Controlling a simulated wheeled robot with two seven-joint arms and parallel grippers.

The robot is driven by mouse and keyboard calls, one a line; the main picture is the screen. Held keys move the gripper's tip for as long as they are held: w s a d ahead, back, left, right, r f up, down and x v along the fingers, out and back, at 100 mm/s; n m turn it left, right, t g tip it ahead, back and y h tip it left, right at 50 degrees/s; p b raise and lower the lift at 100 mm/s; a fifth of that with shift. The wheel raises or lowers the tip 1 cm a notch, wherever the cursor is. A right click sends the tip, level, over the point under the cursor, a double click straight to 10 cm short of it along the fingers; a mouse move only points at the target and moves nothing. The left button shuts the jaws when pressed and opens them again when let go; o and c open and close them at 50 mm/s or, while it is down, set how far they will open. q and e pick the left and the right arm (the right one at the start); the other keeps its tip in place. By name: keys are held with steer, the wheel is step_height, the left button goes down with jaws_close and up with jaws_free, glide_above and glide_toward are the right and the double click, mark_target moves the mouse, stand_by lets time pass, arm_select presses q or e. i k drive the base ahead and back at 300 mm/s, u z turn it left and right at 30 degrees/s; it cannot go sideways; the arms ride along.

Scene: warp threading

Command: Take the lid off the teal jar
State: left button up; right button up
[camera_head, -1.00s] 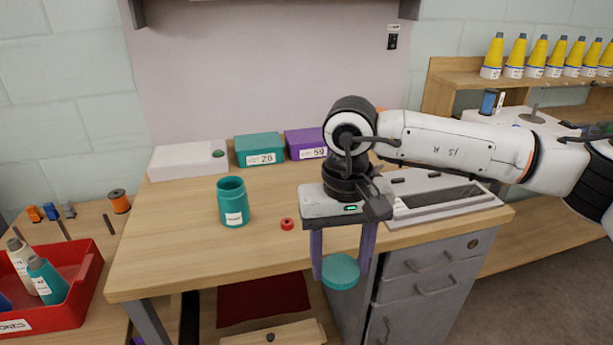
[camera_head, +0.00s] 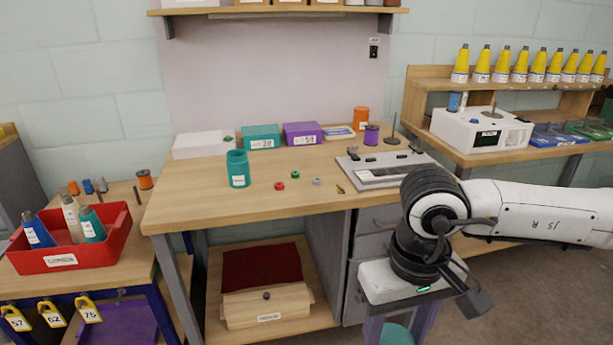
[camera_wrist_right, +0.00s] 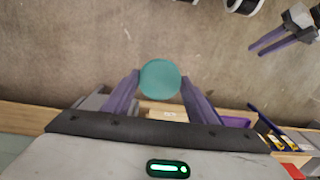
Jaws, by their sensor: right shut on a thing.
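The teal jar (camera_head: 238,170) stands upright on the wooden table with its top open and a white label on its front. My right gripper (camera_head: 400,335) is shut on the round teal lid (camera_head: 398,336), low in front of the table at the right and well apart from the jar. In the right wrist view the lid (camera_wrist_right: 160,79) sits between the two purple fingertips (camera_wrist_right: 160,84). In the head view the lower part of the fingers and lid is cut off by the picture's bottom edge. My left gripper is not in the head view.
On the table (camera_head: 200,205) are a teal box (camera_head: 262,138), a purple box (camera_head: 302,134), small red (camera_head: 279,186) and green (camera_head: 294,174) pieces, and a grey tray (camera_head: 385,171). A red bin (camera_head: 75,258) with bottles stands at left. The table's front left is clear.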

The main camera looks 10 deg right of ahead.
mark_target(236, 160)
steer(key=z, duration=0.35)
steer(key=i, duration=1.9)
steer(key=u, duration=0.85)
